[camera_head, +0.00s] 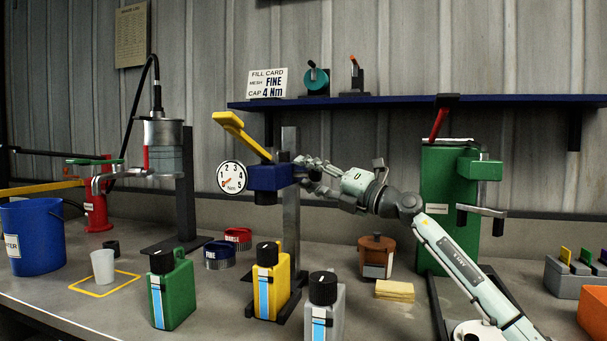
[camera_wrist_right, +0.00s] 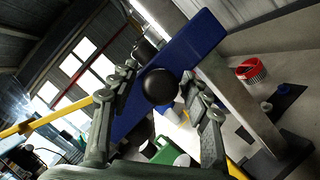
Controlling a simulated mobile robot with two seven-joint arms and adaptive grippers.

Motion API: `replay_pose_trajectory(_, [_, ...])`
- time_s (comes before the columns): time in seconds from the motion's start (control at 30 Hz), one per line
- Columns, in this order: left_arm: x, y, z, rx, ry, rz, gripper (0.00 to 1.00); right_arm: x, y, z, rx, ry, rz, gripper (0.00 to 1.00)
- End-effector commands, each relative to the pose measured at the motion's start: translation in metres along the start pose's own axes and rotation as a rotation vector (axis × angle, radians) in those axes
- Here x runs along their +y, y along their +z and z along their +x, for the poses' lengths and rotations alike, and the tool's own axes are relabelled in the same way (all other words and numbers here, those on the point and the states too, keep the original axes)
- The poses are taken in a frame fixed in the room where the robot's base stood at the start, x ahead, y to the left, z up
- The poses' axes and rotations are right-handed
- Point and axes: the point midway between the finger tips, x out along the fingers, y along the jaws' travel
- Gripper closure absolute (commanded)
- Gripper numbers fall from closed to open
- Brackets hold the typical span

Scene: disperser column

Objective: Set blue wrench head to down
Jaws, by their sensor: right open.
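The blue wrench head (camera_head: 268,177) is a block on a grey upright post, with a yellow handle (camera_head: 240,136) slanting up to the left and a round white dial marked Nm (camera_head: 232,177) at its left. In the right wrist view the blue block (camera_wrist_right: 195,45) runs diagonally, with a round black knob (camera_wrist_right: 158,86) on its near side. My right gripper (camera_head: 304,172) is at the block's right end. In the wrist view the open fingers (camera_wrist_right: 159,74) stand either side of the knob; I cannot tell whether they touch it. My left gripper is not in view.
Green (camera_head: 172,290), yellow (camera_head: 271,282) and grey (camera_head: 325,308) bottles stand in front of the post. A blue shelf (camera_head: 400,103) hangs behind.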

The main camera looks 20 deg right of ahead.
Motion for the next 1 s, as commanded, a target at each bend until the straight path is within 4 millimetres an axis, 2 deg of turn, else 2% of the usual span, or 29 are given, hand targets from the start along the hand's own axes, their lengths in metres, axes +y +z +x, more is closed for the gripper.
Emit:
replay_pose_trajectory(0.2, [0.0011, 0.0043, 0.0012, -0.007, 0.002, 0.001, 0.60, 0.0002, -0.0001, 0.0003, 0.000, 0.000, 0.000, 0.52])
replay_pose_trajectory(0.23, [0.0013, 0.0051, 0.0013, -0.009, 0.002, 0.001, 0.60, 0.0002, -0.0001, 0.0003, 0.000, 0.000, 0.000, 0.54])
replay_pose_trajectory(0.6, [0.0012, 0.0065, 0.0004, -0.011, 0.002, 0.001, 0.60, 0.0002, 0.0000, 0.0002, 0.000, 0.000, 0.000, 1.00])
replay_pose_trajectory(1.0, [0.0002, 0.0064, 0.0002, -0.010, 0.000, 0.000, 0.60, 0.0003, 0.0002, 0.0001, -0.001, 0.001, 0.000, 1.00])
